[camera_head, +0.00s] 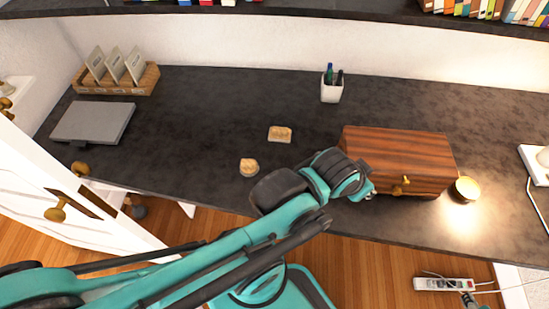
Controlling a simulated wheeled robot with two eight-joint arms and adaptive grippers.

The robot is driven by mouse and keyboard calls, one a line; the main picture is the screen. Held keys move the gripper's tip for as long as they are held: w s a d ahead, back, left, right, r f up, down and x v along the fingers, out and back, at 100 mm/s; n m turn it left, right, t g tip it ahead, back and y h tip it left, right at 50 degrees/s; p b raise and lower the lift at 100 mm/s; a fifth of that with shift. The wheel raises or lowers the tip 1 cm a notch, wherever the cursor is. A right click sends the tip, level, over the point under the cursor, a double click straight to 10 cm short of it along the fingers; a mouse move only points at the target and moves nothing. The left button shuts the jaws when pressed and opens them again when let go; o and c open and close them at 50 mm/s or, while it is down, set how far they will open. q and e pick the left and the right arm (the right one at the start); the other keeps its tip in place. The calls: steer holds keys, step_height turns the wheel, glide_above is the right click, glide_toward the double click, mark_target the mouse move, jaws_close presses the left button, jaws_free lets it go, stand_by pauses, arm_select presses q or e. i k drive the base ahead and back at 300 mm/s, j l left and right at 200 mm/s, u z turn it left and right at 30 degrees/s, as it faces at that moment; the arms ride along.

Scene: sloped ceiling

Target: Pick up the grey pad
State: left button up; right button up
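A flat grey pad (95,122) lies on the left part of the dark desktop, close to its front edge. My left arm reaches in from the lower left across the front of the desk. Its gripper end (369,190) is at the front of the wooden box, far to the right of the pad. The fingers are small and partly hidden, so I cannot tell whether they are open or shut. A small grey and teal part at the bottom right edge may belong to my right arm. No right gripper can be clearly made out.
A basket with cards (118,78) stands behind the pad. A pen cup (331,88) and two small tan pieces (280,134) are mid-desk. A white door (60,190) stands at left.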

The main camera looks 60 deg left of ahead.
mark_target(249, 167)
steer(key=u, duration=1.8)
steer(key=j+z, duration=0.25)
steer(key=z, duration=0.15)
steer(key=k+j+z, duration=0.1)
steer(key=j+z, duration=0.25)
steer(key=k+j+z, duration=0.1)
steer(key=z, duration=0.3)
